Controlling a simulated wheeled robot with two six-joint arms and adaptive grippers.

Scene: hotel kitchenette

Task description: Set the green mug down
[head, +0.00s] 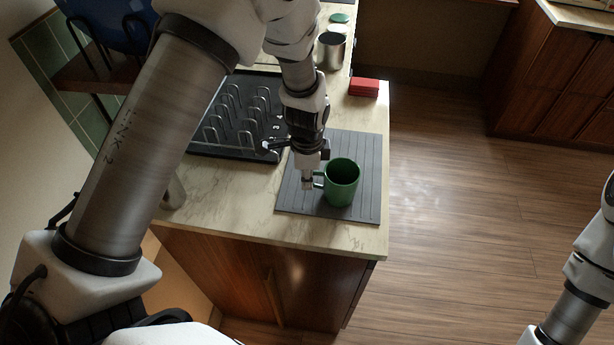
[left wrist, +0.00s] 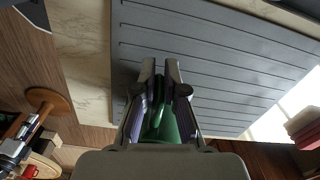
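The green mug (head: 343,184) is upright over the dark grey ribbed mat (head: 300,205) at the counter's front right corner. I cannot tell whether its base touches the mat. My left gripper (head: 308,183) comes down on the mug's left side, with its fingers closed at the handle. In the left wrist view the fingers (left wrist: 160,72) are close together, with green of the mug (left wrist: 165,125) between them; the rest of the mug is hidden. My right gripper is out of view; only part of that arm shows at the right edge.
A black rack with metal prongs (head: 235,115) stands left of the mat. A red box (head: 364,87), a metal canister (head: 331,50) and a green disc (head: 339,18) are farther back. The counter drops to open wooden floor on the right.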

